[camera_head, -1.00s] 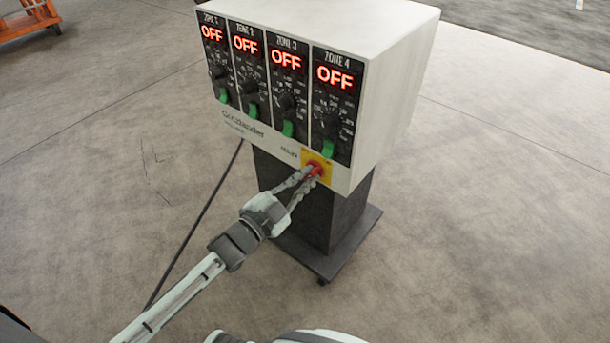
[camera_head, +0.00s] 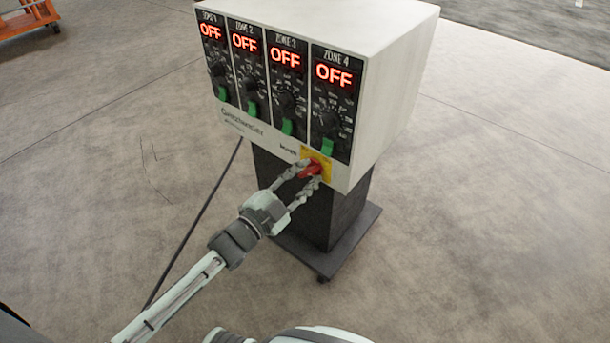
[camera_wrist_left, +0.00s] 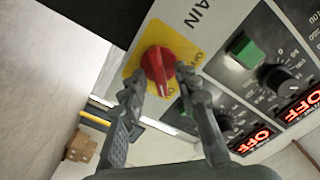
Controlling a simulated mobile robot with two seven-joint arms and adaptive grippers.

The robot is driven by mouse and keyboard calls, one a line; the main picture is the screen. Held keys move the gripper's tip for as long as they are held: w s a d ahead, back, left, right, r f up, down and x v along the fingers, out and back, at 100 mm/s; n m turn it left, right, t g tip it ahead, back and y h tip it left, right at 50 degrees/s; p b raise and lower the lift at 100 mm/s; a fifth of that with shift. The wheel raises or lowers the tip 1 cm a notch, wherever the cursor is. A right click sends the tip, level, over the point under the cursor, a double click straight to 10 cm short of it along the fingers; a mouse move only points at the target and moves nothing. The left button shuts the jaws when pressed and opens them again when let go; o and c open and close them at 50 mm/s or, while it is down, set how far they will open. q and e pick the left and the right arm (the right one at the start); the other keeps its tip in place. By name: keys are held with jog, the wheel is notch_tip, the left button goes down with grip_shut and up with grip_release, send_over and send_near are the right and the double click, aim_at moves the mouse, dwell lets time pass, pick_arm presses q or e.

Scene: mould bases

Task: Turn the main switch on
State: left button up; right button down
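The main switch is a red rotary handle (camera_head: 311,171) on a yellow plate (camera_head: 325,164), low on the front of the control box below zone 4. In the left wrist view the red handle (camera_wrist_left: 157,68) stands out from its yellow plate (camera_wrist_left: 133,65) beside the word MAIN. My left gripper (camera_head: 306,176) is open in front of the switch. In the wrist view its fingertips (camera_wrist_left: 160,88) stand apart, one on each side of the handle's near end; I cannot tell whether they touch it. My right gripper is not in view.
The pale control box (camera_head: 390,75) stands on a dark pedestal (camera_head: 330,220) with a wheeled base. Its four zone displays all read OFF. Green switches (camera_head: 328,147) sit close above the main switch. A black cable (camera_head: 205,205) runs down left. The surrounding floor is clear.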

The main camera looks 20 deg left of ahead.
pick_arm(q)
jog(key=shift+s+a, duration=0.15)
jog(key=shift+s, duration=0.1)
jog(key=v, duration=1.1)
jog(key=shift+s, duration=0.25)
